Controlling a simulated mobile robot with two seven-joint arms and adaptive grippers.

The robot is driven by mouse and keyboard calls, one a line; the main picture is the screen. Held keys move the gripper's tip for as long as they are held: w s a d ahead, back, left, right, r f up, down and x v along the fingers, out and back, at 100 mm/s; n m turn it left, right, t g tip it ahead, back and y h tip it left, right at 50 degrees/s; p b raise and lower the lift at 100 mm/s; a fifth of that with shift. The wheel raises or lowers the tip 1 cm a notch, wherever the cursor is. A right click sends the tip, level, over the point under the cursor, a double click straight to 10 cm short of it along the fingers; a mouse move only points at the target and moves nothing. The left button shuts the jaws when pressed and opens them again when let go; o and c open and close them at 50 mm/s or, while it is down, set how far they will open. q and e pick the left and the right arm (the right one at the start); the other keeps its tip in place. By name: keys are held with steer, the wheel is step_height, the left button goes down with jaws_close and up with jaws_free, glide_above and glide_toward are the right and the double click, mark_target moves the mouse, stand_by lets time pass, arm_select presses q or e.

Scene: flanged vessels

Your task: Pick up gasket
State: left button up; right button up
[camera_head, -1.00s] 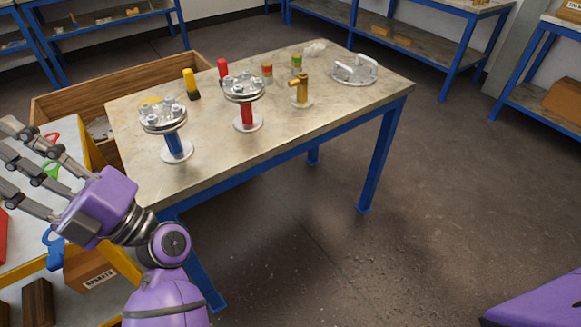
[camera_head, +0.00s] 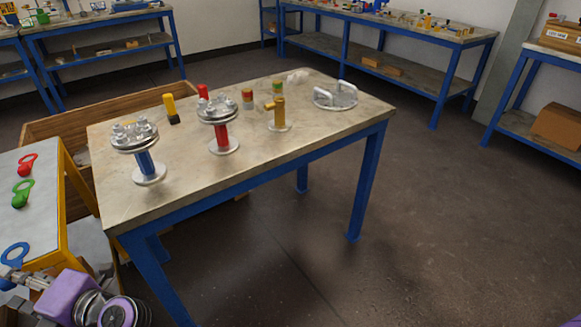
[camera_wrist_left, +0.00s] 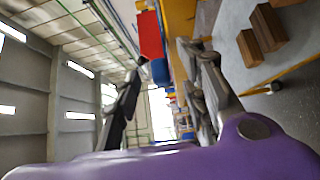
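Flat ring-shaped pieces with tabs, which look like gaskets, lie on the grey-topped cart at the left: a red one (camera_head: 27,162), a green one (camera_head: 22,192) and a blue one (camera_head: 15,252). The task names no colour. My left gripper (camera_head: 14,283) is at the lower left corner, just below the blue ring in the picture and partly cut off. In the left wrist view, its fingers (camera_wrist_left: 163,88) are spread apart with nothing between them.
Blue-legged table (camera_head: 250,160) holds a blue-stemmed flanged vessel (camera_head: 145,163), a red-stemmed one (camera_head: 220,135), a brass valve (camera_head: 279,112) and a handled flange (camera_head: 335,96). A wooden crate (camera_head: 80,122) stands behind the cart. Floor at right is clear.

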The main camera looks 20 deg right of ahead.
mark_target(11, 263)
arm_select(q)
steer(key=shift+x, duration=1.2)
jaws_close()
steer(key=shift+r, duration=0.1)
